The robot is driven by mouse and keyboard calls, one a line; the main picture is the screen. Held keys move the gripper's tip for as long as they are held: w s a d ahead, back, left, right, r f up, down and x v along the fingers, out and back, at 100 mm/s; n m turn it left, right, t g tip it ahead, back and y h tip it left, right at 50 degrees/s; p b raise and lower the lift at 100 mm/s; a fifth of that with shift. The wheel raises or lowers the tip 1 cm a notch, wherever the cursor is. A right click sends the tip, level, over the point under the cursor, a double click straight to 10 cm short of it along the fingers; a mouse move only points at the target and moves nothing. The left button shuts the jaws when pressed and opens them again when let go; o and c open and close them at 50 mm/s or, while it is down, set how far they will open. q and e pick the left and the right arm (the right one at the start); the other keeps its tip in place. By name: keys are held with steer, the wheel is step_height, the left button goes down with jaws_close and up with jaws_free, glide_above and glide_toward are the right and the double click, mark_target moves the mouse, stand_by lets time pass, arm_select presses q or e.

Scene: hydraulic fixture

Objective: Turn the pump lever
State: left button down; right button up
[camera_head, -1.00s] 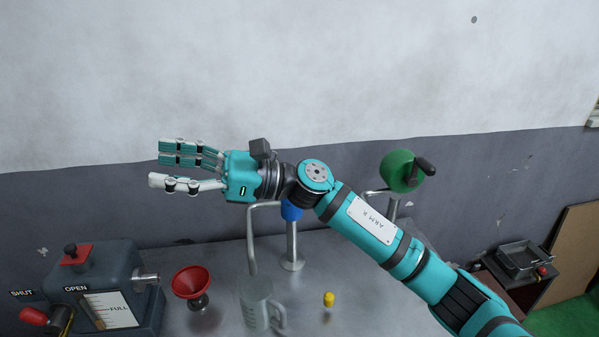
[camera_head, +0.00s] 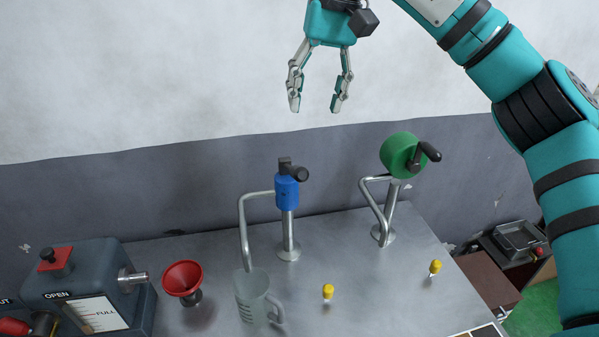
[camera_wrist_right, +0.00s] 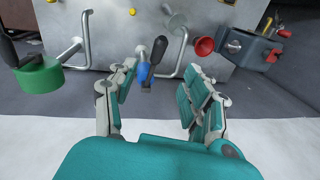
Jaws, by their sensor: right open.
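Two pumps stand on the metal table. The blue pump (camera_head: 287,192) on a post has a dark lever (camera_head: 296,172) on top, pointing right. The green pump (camera_head: 398,155) to its right has a black crank handle (camera_head: 428,154). My right gripper (camera_head: 318,106) is open and empty, its fingers pointing down, high above and behind the blue pump in the picture. In the right wrist view the blue pump (camera_wrist_right: 143,72) and its lever (camera_wrist_right: 159,50) show between and beyond the open fingers (camera_wrist_right: 158,85). My left gripper is not in view.
A clear measuring jug (camera_head: 253,299) stands under the blue pump's spout. A red funnel (camera_head: 182,278) and a grey tank unit (camera_head: 88,284) are to the left. Yellow-topped pegs (camera_head: 328,291) stand on the table (camera_head: 370,285). A metal tray (camera_head: 518,238) lies beyond the right edge.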

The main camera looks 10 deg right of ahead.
mark_target(300, 173)
steer(key=f+p, duration=0.1)
steer(key=f, duration=0.4)
steer(key=a+f+p, duration=0.1)
steer(key=f, duration=0.3)
steer(key=a+f+p, duration=0.1)
steer(key=f, duration=0.4)
steer(key=shift+w+a+f+p, duration=0.2)
steer(key=shift+f+p, duration=0.1)
steer(key=shift+p, duration=0.1)
jaws_close()
